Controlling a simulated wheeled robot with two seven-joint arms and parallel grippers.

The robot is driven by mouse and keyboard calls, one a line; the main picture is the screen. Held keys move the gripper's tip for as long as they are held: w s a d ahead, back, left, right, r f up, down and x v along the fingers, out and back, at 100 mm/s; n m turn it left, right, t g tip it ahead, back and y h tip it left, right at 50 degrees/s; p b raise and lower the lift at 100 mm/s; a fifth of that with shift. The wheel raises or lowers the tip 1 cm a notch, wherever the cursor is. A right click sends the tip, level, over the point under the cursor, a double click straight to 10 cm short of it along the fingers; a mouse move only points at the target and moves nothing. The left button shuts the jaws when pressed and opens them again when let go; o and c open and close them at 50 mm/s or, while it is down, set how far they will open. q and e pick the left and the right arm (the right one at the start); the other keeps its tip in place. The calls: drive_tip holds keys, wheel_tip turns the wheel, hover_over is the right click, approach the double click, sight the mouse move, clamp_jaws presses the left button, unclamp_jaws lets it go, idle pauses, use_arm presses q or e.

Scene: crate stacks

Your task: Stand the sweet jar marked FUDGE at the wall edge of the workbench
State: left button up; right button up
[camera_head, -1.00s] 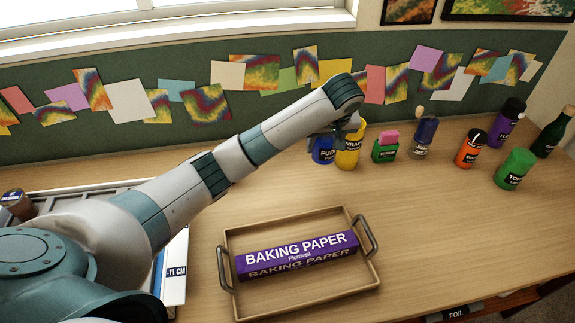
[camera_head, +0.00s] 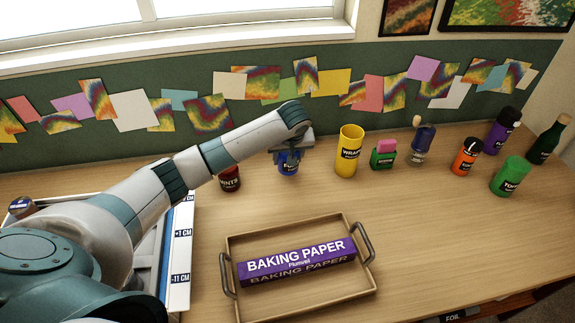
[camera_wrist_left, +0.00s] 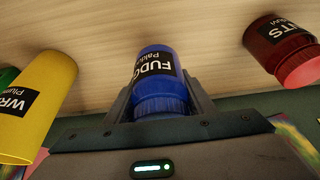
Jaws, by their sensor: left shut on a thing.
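The blue jar marked FUDGE (camera_head: 288,166) is between the fingers of my left gripper (camera_head: 289,153), near the back of the workbench (camera_head: 430,225). In the left wrist view the fingers of my left gripper (camera_wrist_left: 162,88) close on both sides of the blue jar (camera_wrist_left: 155,65), whose label reads FUDGE. The jar looks roughly upright in the head view; whether its base touches the bench I cannot tell. The wall edge runs along the foot of the green board (camera_head: 225,112). My right gripper is not in view.
A dark red jar (camera_head: 229,179) stands left of the blue jar, and a yellow WRAPS container (camera_head: 348,152) stands right of it. Several bottles and jars stand farther right. A tray (camera_head: 303,304) holding a baking paper box (camera_head: 297,261) lies in front. Bare bench lies between them.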

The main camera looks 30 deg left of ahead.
sight(287, 167)
use_arm(q)
drive_tip(key=shift+f, duration=0.25)
drive_tip(key=shift+f+p, duration=0.7)
drive_tip(key=shift+f, duration=1.05)
drive_tip(key=o, duration=1.2)
drive_tip(key=shift+f, duration=0.1)
